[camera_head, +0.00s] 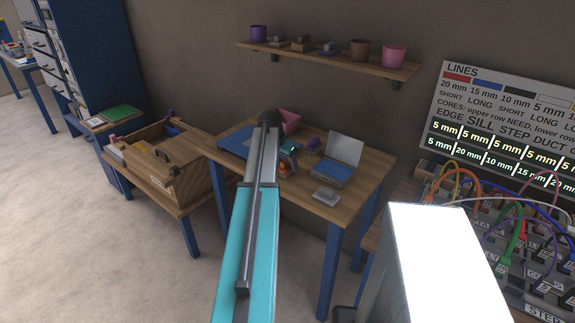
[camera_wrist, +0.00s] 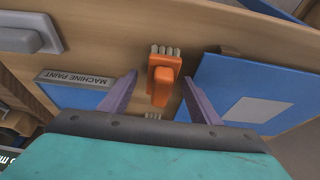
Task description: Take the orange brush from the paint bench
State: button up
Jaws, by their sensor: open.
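The orange brush (camera_wrist: 163,80) lies on the wooden paint bench (camera_wrist: 110,45) with its pale bristles pointing toward the top of the wrist view. It shows small in the head view (camera_head: 285,168), beside my arm. My gripper (camera_wrist: 160,82) is open, its two purple fingers on either side of the brush with visible gaps. Nothing is held. I cannot tell how far the fingertips are above the bench. In the head view my arm reaches across the bench (camera_head: 310,207), and I cannot make out the fingers there.
A blue tray labelled MACHINE PAINT (camera_wrist: 75,88) lies left of the gripper, and a blue panel (camera_wrist: 250,85) lies right. A grey block (camera_wrist: 25,35) sits at upper left. A shelf of pots (camera_head: 335,60) hangs above the bench; a wooden box (camera_head: 165,155) stands left.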

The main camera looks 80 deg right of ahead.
jog(key=shift+s+d+f, duration=0.15)
jog(key=shift+d+f, duration=0.1)
jog(key=shift+f, duration=0.4)
jog(key=c, duration=1.2)
jog(key=shift+r, duration=0.1)
jog(key=shift+r+b, duration=0.6)
jog(key=shift+r, duration=0.75)
jog(key=shift+a+r, duration=0.1)
jog(key=shift+r, duration=0.2)
jog(key=shift+w+a+r+b, duration=0.25)
jog(key=shift+w+a+b, duration=0.35)
jog(key=shift+w+a, duration=1.2)
jog(key=shift+w+a+r+b, duration=0.25)
jog(key=shift+w+a+b, duration=0.45)
jog(key=shift+a, duration=2.15)
jog(key=shift+w+a+r+b, duration=0.25)
jog(key=shift+w+a+b, duration=0.3)
jog(key=shift+w+a, duration=1.3)
